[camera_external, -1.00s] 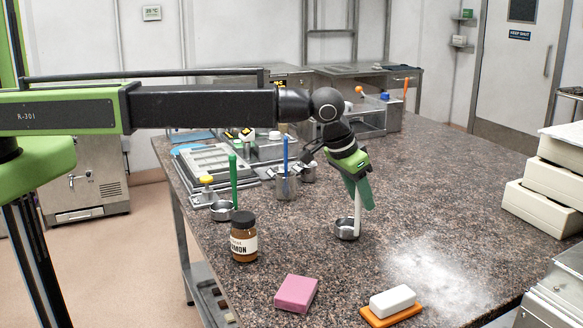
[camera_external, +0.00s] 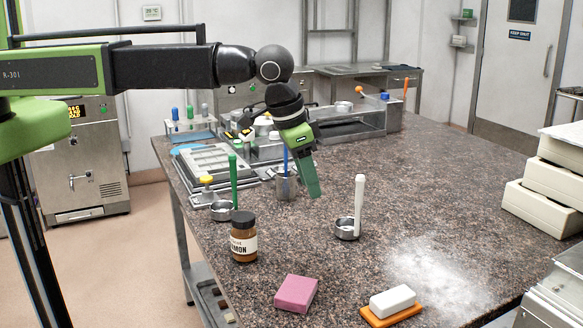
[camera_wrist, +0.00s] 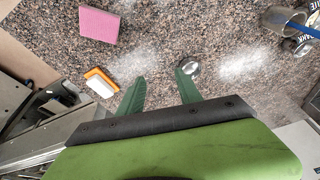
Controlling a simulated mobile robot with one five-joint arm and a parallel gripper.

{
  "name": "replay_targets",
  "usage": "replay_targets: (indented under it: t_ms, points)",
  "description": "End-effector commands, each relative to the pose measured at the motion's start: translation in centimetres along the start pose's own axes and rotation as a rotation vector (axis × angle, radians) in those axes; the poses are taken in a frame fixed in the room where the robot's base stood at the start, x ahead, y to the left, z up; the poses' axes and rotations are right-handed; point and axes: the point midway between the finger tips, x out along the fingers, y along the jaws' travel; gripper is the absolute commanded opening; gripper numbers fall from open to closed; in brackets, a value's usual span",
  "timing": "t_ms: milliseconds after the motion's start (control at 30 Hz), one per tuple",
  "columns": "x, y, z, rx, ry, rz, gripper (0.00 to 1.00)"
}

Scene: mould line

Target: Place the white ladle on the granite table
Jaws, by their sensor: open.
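The white ladle (camera_external: 358,207) stands on the granite table (camera_external: 440,190). Its white handle points up and its steel bowl (camera_external: 347,229) rests on the stone. My gripper (camera_external: 313,192) is open and empty, above the table to the left of the ladle and apart from it. In the wrist view both green fingers of my gripper (camera_wrist: 160,88) are spread. A small round steel bowl (camera_wrist: 188,66) shows by the right fingertip there; its handle is hard to make out.
A pink block (camera_external: 296,293) and a white block (camera_external: 393,300) on an orange base lie in front. White powder dusts the stone. Pale boxes (camera_external: 545,212) are stacked at right.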

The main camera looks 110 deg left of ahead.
Motion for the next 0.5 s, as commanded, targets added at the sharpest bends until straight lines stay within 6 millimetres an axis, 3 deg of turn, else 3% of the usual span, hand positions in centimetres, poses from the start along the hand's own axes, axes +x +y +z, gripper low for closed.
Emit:
replay_targets:
  t_ms: [33,100,200,333,400,500]
  points:
    - [-1.6,1.4,5.9,0.090,-0.045,0.018,0.42]
    - [-3.3,3.1,12.4,0.224,-0.113,0.046,0.42]
    - [-5.4,4.5,20.0,0.391,-0.195,0.083,0.42]
    - [-7.1,5.1,25.9,0.532,-0.262,0.117,0.42]
    - [-7.5,5.3,27.0,0.564,-0.278,0.126,0.42]
    - [-7.6,5.4,27.3,0.576,-0.284,0.130,0.42]
